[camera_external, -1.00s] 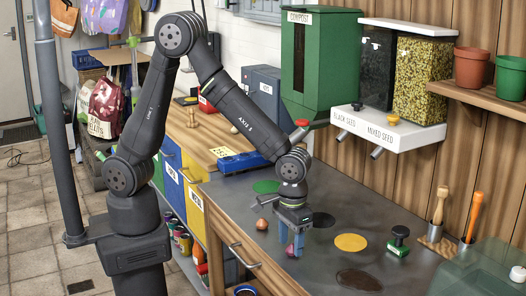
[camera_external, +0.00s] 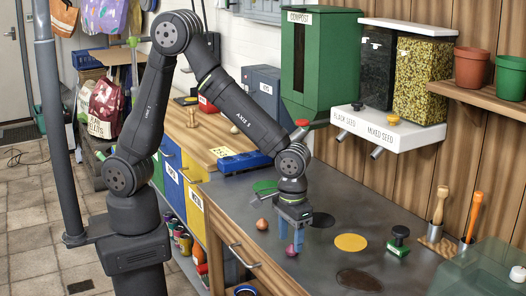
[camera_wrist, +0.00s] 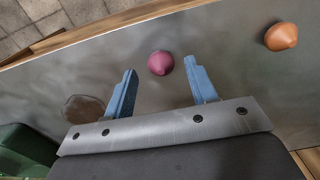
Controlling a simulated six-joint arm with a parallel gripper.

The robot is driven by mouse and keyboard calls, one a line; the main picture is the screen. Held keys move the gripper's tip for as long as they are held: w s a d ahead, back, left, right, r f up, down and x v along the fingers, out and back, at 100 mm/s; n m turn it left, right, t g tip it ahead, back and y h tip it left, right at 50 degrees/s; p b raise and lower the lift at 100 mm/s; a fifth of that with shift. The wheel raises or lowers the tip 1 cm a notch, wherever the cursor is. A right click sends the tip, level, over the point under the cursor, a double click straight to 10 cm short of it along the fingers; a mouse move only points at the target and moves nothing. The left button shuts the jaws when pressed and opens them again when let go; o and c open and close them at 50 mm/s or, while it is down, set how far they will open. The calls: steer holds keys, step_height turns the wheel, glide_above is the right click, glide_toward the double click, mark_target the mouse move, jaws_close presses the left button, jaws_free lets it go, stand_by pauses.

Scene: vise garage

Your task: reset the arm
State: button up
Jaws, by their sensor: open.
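My gripper (camera_external: 291,235) points down over the grey bench top (camera_external: 395,200), its two blue fingers spread apart. In the wrist view my gripper (camera_wrist: 158,92) is open, with nothing held. A purple-red bulb-shaped thing (camera_external: 290,250) stands on the bench just below the fingers. In the wrist view the purple-red bulb (camera_wrist: 160,63) shows ahead of the gap between the fingers, apart from both. A brown-orange bulb-shaped thing (camera_external: 262,224) stands to the left of the gripper, and it also shows at the wrist view's upper right (camera_wrist: 281,36).
A yellow disc (camera_external: 350,242), dark patches and a green-based stamp-like thing (camera_external: 399,240) are to the right. A green compost bin (camera_external: 322,62) and seed dispensers (camera_external: 395,128) are at the back. A blue tray (camera_external: 242,162) lies behind the arm. The bench's front edge is close.

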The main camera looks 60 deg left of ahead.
step_height(320, 180, down, 2)
steer(key=shift+f, duration=0.2)
step_height(320, 180, up, 4)
steer(key=shift+f, duration=0.1)
steer(key=s+d+r, duration=0.2)
steer(key=s+r, duration=0.5)
steer(key=s, duration=0.4)
steer(key=w+a+r+m, duration=0.1)
steer(key=w+r+m, duration=0.15)
steer(key=w, duration=0.55)
steer(key=w+a+r+m, duration=0.2)
steer(key=w+r, duration=0.2)
steer(key=w, duration=0.4)
steer(key=a+f+n, duration=0.3)
steer(key=a, duration=0.5)
steer(key=a+f+n, duration=0.3)
steer(key=a+n, duration=0.1)
steer(key=a, duration=0.5)
steer(key=a+f+n, duration=0.3)
steer(key=a, duration=0.6)
steer(key=shift+w+a+f, duration=0.15)
steer(key=shift+w+f, duration=0.1)
steer(key=shift+f, duration=0.05)
